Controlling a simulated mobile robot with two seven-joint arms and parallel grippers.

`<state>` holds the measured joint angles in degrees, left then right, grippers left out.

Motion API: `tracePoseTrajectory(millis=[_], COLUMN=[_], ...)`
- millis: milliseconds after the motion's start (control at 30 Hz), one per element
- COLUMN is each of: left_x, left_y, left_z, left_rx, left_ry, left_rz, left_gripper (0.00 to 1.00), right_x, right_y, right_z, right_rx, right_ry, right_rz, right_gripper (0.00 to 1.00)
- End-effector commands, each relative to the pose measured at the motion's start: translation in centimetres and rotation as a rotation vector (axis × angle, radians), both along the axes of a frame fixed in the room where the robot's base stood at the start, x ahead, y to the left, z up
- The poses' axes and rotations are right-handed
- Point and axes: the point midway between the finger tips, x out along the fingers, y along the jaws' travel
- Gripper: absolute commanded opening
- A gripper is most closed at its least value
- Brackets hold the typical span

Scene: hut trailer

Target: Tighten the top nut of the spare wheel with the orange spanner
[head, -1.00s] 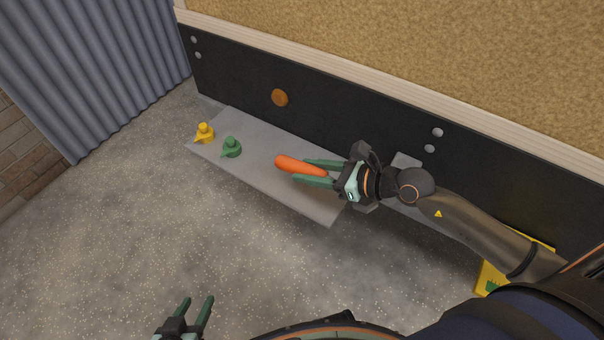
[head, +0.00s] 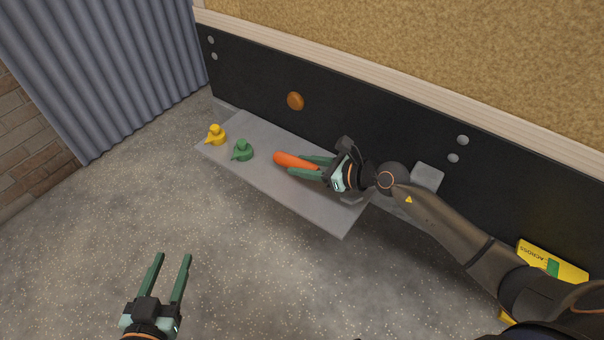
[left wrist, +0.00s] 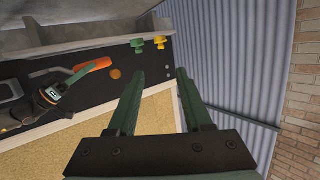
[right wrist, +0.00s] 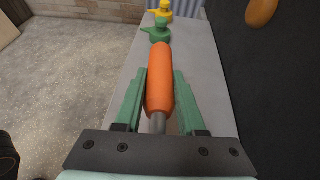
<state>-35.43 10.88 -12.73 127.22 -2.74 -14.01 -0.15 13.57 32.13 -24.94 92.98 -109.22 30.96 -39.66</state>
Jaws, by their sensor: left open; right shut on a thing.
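The orange spanner (head: 296,161) shows as an orange handle over the grey shelf, with a short grey shank visible in the right wrist view (right wrist: 159,85). My right gripper (head: 312,168) is shut on it, its green fingers on both sides of the handle. The spanner's far end is hidden by the gripper. My left gripper (head: 171,262) is open and empty above the floor, well to the left of the shelf; its fingers also show in the left wrist view (left wrist: 160,75). I cannot make out the spare wheel or its top nut in any view.
A yellow duck-like piece (head: 216,136) and a green one (head: 243,150) stand on the grey shelf (head: 330,215) along the black panel (head: 390,140). An orange disc (head: 295,101) is on the panel. A yellow box (head: 550,262) lies at the right. The floor in front is clear.

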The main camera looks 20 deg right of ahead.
Motion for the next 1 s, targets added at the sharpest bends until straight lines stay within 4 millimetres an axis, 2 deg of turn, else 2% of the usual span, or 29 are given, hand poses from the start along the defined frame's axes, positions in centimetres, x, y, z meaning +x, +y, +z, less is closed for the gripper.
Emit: tracePoseTrajectory(millis=[200,300,433,567,933,967,1000], left_x=[1.0,1.2,1.1,1.0,1.0,1.0,1.0], left_y=[-0.2,-0.3,-0.4,-0.5,-0.5,-0.5,-0.5], left_z=[4.6,7.0,9.2,10.1,10.3,10.4,10.4], left_rx=[-0.002,-0.002,-0.003,-0.003,-0.003,-0.003,-0.003], left_ry=[-0.197,-0.294,-0.381,-0.416,-0.428,-0.431,-0.43], left_rz=[-0.018,-0.029,-0.04,-0.045,-0.047,-0.047,-0.047], left_gripper=[0.5,0.5,0.5,0.5,0.5,0.5,0.5], right_x=[1.1,1.0,1.0,1.0,1.0,1.0,1.0], right_y=[0.2,0.2,0.1,0.1,0.1,0.1,0.1], right_z=[-1.3,-2.2,-2.8,-3.6,-3.8,-3.9,-3.8], right_rx=[0.002,0.002,0.002,0.002,0.001,0.0,0.0], right_ry=[-0.002,-0.001,-0.002,-0.002,-0.003,0.0,0.0], right_rz=[-0.001,0.0,-0.001,-0.002,-0.002,-0.001,-0.001], right_gripper=[0.0,0.0,0.0,0.0,0.0,0.41,0.46])
